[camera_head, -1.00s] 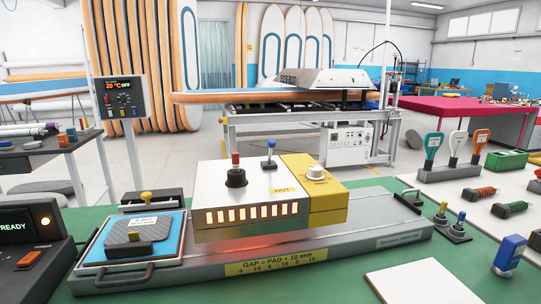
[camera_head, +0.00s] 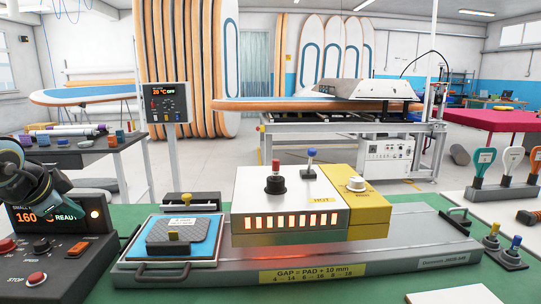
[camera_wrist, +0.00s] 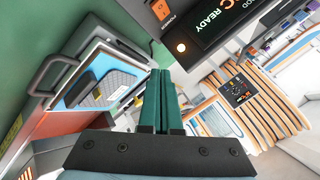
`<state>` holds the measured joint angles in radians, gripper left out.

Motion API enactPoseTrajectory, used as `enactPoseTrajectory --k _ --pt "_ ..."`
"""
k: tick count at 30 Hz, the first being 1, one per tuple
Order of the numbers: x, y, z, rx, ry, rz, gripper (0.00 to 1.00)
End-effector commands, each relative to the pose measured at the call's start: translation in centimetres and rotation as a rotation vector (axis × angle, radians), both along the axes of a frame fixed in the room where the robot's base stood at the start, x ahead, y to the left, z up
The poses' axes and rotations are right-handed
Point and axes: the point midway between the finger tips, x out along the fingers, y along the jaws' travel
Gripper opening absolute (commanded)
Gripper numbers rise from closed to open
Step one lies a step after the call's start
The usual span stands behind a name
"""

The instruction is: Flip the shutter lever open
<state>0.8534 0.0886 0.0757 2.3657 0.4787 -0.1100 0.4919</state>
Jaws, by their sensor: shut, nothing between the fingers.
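A white heater box (camera_head: 290,205) with a row of glowing slots stands over the grey rail, glowing red beneath. A red-knobbed lever (camera_head: 276,178) in a black boot and a blue-knobbed lever (camera_head: 311,160) stand upright on its top. I cannot tell which is the shutter lever. A yellow box (camera_head: 362,208) with a white dial adjoins its right side. My gripper (camera_head: 58,190), dark teal, is at the left edge of the head view above the control console, well apart from both levers. In the wrist view its fingers (camera_wrist: 161,76) are shut together and empty.
The control console (camera_head: 62,250) stands at the left front. A blue tray (camera_head: 212,240) with a grey pad lies left of the heater. The grey rail (camera_head: 400,255) crosses the green bench. Small knobbed parts (camera_head: 505,250) stand at the right.

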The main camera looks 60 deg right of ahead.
Motion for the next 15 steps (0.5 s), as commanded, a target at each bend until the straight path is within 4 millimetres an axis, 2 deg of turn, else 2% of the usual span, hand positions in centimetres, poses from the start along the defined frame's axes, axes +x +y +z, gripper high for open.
enactPoseTrajectory --k 1,5,6,8,12,15 --pt "-1.7 -3.0 0.8 -0.009 -0.053 -0.116 0.0" --pt "-6.4 -9.4 2.9 -0.04 -0.196 -0.396 0.0" --pt "-8.2 -11.2 3.6 -0.054 -0.24 -0.483 0.0" --pt "-11.1 -13.8 4.6 -0.076 -0.306 -0.61 0.0" --pt "-18.5 -18.4 6.7 -0.14 -0.452 -0.886 0.0" --pt "-23.4 -20.5 8.0 -0.188 -0.54 -1.045 0.0"
